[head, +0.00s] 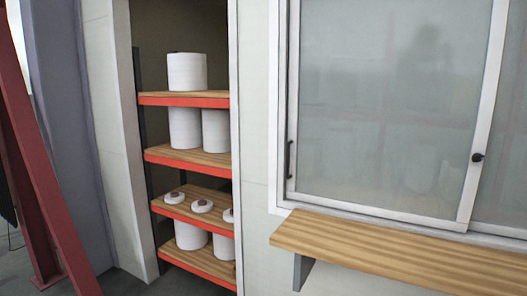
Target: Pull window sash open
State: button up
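The window sash (385,105) has a white frame and frosted, greyish glass. It fills the left part of the white window frame (283,100) at the right of the head view. A dark upright handle (290,159) sits on the sash's left edge. A small dark latch or knob (477,157) sits on the upright at its right. The sash's left edge lies close against the frame's left side, with no clear gap visible. More glass (505,130) shows beyond the right upright and is cut off by the picture edge. My gripper does not show.
A wooden ledge (400,255) on a grey bracket (302,271) juts out below the window. Left of it, a recessed shelf rack (195,154) with red edges holds several white spools (187,71). Red steel beams (40,170) stand at far left. Some floor shows at lower left.

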aim_at(496, 33)
jog(key=u, duration=0.5)
jog(key=i, duration=1.2)
jog(key=u, duration=0.15)
